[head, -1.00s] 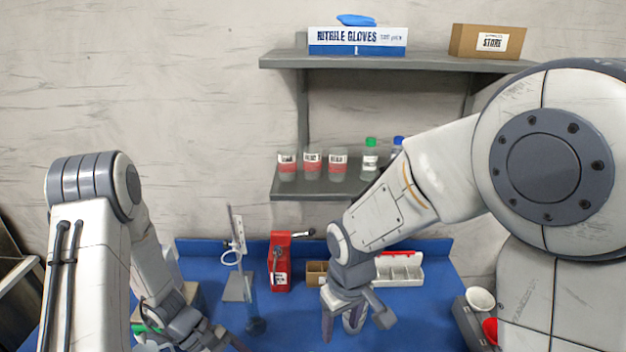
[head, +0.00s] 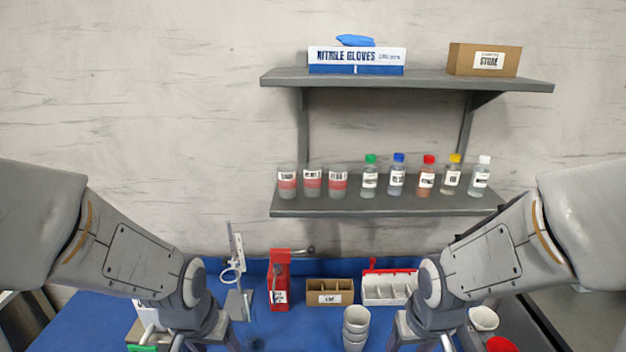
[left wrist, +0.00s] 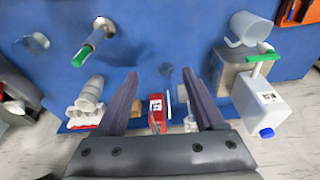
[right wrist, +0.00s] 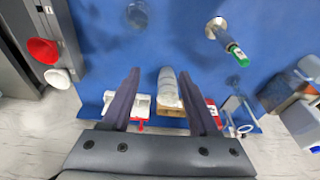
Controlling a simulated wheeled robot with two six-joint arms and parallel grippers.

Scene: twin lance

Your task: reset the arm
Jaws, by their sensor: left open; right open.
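My left gripper (left wrist: 160,90) is open and empty above the blue bench. In the head view my left arm comes in from the left and its gripper is cut off at the bottom edge. My right gripper (right wrist: 160,88) is open and empty above the bench, with a stack of pale cups (right wrist: 167,85) showing beyond and between its fingers. In the head view my right arm comes in from the right, its fingers mostly out of frame. The two arms stand in near mirror poses.
On the blue bench stand a red device (head: 279,280), a metal stand (head: 238,280), a brown divided box (head: 330,284), a white divided tray (head: 388,300) and stacked cups (head: 355,325). A white jug (left wrist: 262,103) is in the left wrist view. A shelf (head: 390,207) holds several bottles.

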